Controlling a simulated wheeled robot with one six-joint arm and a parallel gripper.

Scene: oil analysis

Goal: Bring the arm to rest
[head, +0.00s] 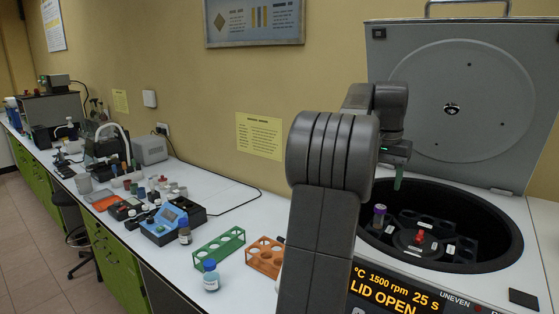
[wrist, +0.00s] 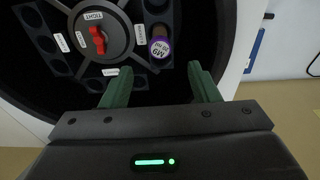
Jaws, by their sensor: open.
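My gripper (head: 397,177) hangs over the left part of the open centrifuge. In the wrist view my gripper (wrist: 160,88) is open, its two green fingers apart with nothing between them. The centrifuge (head: 522,262) has a dark round bowl with a rotor (head: 408,239) and a red knob (head: 420,237) at its centre. A purple-capped tube (head: 379,211) stands in a rotor slot; its cap, marked M9, shows in the wrist view (wrist: 160,49) beyond the fingertips. My gripper is apart from the tube.
The centrifuge lid (head: 465,100) stands raised at the back. The display (head: 395,292) reads LID OPEN, 1500 rpm, 25 s. Left of my arm are an orange rack (head: 265,257), a green rack (head: 218,246), a blue-capped bottle (head: 211,276) and a blue device (head: 163,226).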

